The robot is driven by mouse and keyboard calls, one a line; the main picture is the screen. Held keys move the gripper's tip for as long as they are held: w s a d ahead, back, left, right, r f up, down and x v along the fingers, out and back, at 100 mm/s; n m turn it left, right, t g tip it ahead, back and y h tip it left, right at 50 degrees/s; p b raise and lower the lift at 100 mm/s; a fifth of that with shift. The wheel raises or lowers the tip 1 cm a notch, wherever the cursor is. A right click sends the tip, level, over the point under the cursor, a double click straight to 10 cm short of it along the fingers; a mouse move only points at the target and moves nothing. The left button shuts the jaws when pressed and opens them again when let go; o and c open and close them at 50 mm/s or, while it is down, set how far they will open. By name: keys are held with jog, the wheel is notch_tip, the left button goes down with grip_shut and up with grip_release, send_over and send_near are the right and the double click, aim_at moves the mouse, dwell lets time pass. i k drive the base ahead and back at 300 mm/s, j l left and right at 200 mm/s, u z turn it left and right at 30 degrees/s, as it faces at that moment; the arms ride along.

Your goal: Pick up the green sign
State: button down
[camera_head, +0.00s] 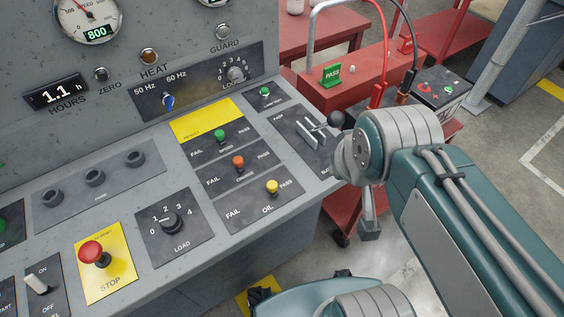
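The green sign (332,74) is a small upright plate marked PASS. It stands on top of a red metal box on the cart, behind the control panel's right end. My teal and grey arm comes in from the right, and its grey joint is in front of the panel's right edge, below and to the right of the sign. No gripper fingers can be made out, and nothing of mine touches the sign.
The grey control panel (75,200) with knobs and buttons fills the left. A lever with a dark ball (335,118) stands near my arm. Red and black cables (381,55) run right of the sign to a battery (432,90). Open floor shows at right.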

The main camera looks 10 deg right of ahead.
aim_at(330, 75)
jog(key=i+l+u, duration=0.1)
jog(key=l, duration=0.3)
jog(key=i+l+u, duration=0.1)
jog(key=l, duration=0.35)
jog(key=i+l+u, duration=0.1)
jog(key=l, duration=0.3)
jog(key=i+l, duration=0.1)
jog(key=l, duration=0.35)
jog(key=u, duration=0.05)
